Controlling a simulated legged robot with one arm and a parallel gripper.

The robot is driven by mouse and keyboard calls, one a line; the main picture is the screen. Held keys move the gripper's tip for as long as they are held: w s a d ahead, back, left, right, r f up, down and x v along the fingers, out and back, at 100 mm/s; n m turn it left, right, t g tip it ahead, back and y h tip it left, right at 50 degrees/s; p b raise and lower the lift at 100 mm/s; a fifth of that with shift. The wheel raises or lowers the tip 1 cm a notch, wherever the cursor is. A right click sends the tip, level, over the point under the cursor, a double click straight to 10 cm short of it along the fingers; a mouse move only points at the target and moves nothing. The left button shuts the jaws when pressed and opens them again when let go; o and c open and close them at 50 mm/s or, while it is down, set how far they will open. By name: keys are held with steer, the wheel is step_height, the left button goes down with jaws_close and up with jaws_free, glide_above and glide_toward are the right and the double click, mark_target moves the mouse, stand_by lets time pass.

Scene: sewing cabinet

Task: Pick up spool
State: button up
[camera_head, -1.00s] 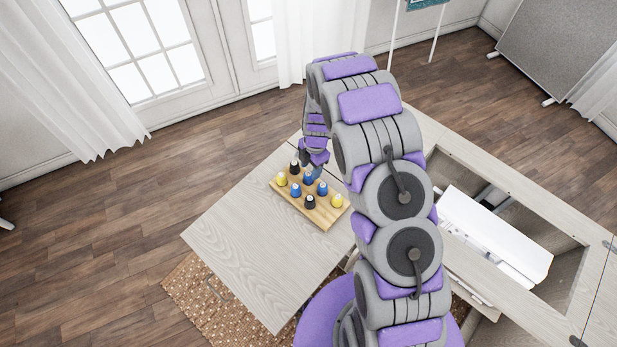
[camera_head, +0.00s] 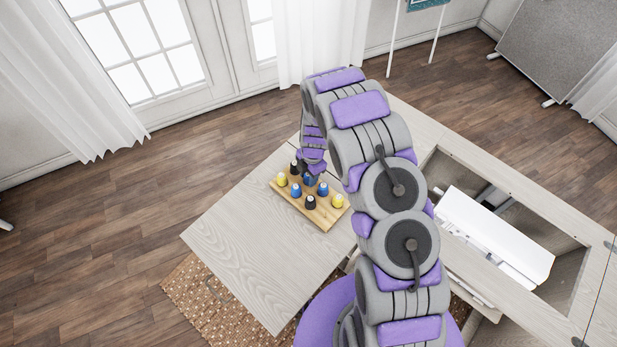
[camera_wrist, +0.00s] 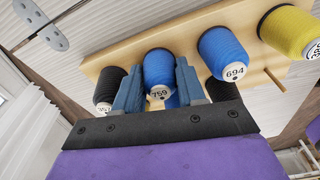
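A blue spool marked 759 (camera_wrist: 158,68) is between the two fingers of my gripper (camera_wrist: 159,78) in the wrist view. The fingers stand apart on either side of it; firm contact cannot be made out. The spool appears to be at the wooden rack (camera_wrist: 118,62), not lifted clear. Part of another blue spool (camera_wrist: 172,101) shows just below it between the fingers. In the head view my gripper (camera_head: 312,172) is low over the back of the rack (camera_head: 325,215), by a blue spool (camera_head: 309,180), with its fingers mostly hidden.
A blue spool marked 694 (camera_wrist: 222,52), a black spool (camera_wrist: 108,88) and a yellow spool (camera_wrist: 290,30) stand close to the gripper. The light wood table leaf (camera_head: 240,235) is clear on the left. A white sewing machine (camera_head: 495,235) lies in the cabinet opening.

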steer(key=shift+c, duration=1.4)
steer(key=shift+r, duration=0.15)
step_height(320, 180, up, 10)
steer(key=shift+f+p, duration=0.1)
steer(key=shift+p, duration=0.35)
steer(key=shift+f, duration=0.1)
